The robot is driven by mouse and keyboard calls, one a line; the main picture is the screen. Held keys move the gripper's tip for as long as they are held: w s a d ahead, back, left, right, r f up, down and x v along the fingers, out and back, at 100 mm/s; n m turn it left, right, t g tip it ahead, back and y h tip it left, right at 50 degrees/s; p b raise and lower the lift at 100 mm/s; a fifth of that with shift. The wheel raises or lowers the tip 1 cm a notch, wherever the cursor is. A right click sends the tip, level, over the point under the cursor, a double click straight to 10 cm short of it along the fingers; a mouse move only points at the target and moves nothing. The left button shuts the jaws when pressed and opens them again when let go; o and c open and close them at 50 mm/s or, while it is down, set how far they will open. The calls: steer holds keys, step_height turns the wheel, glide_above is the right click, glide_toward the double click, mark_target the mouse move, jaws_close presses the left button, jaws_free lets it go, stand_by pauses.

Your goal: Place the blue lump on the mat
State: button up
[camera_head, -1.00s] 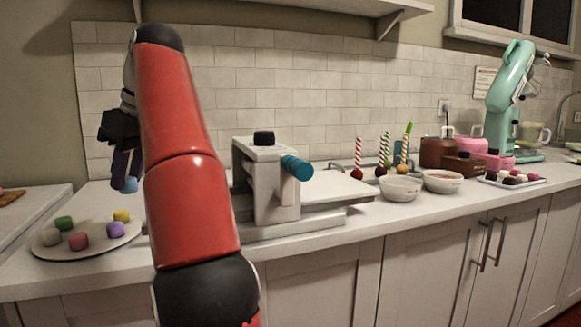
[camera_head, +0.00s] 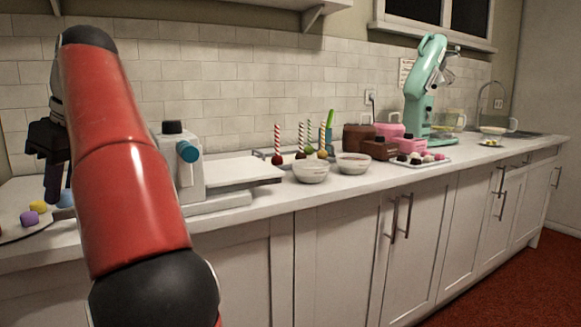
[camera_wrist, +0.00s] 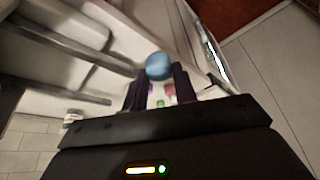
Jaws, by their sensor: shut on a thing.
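The blue lump (camera_wrist: 158,66) is between the two fingertips of my gripper (camera_wrist: 158,76) in the wrist view. My gripper is shut on it. In the head view, my gripper (camera_head: 57,190) is at the far left, partly behind my red arm. The blue lump (camera_head: 66,199) shows there as a small patch beside the arm, close to the plate of lumps. No thing is clearly a mat; a flat white sheet (camera_head: 222,170) lies right of the grey machine, and I cannot tell if it is the mat.
A round plate (camera_head: 12,234) with yellow and purple lumps is cut off at the left edge. The grey machine (camera_head: 188,178) with a blue knob stands beside my arm. Bowls (camera_head: 310,172), candle sticks and a mint mixer (camera_head: 425,90) stand further right along the counter.

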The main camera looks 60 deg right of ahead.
steer(key=a+f+m, duration=0.1)
steer(key=a+f, duration=0.3)
steer(key=f, duration=1.3)
steer(key=w+a+f+m+h, duration=0.1)
steer(key=a+f, duration=0.3)
steer(key=f, duration=1.4)
steer(key=a+f+m, duration=0.2)
steer(key=a+f, duration=0.3)
steer(key=f, duration=1.2)
steer(key=shift+w+f+h, duration=0.3)
steer(key=shift+w+f, duration=0.05)
